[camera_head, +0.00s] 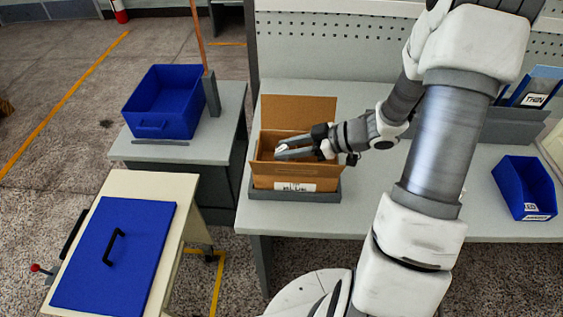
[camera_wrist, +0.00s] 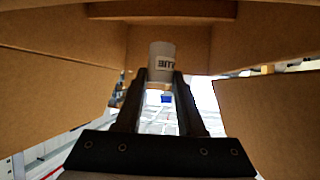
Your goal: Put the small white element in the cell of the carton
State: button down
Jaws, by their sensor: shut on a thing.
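In the head view my gripper (camera_head: 281,152) reaches from the right into the open brown carton (camera_head: 264,174), and the element is barely visible there. Cardboard walls (camera_wrist: 50,85) surround the fingers in the wrist view. The carton's back flap stands up and a white label is on its front. I cannot tell whether the element touches the carton floor.
The carton stands in a grey tray (camera_head: 292,195) on the grey workbench (camera_head: 365,215). A blue bin (camera_head: 524,188) is at the bench's right. A larger blue bin (camera_head: 160,105) stands on a side table at left. A blue-lidded cart (camera_head: 140,250) is at front left.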

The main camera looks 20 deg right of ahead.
jog(key=shift+x, duration=0.85)
jog(key=shift+f+b, duration=0.6)
jog(key=shift+f, duration=1.4)
jog(key=shift+f, duration=0.15)
jog(key=c, duration=0.5)
grip_release()
jog(key=shift+r, duration=0.25)
jog(key=p+v, duration=0.2)
jog(key=v, duration=1)
jog(key=shift+d+f, duration=0.1)
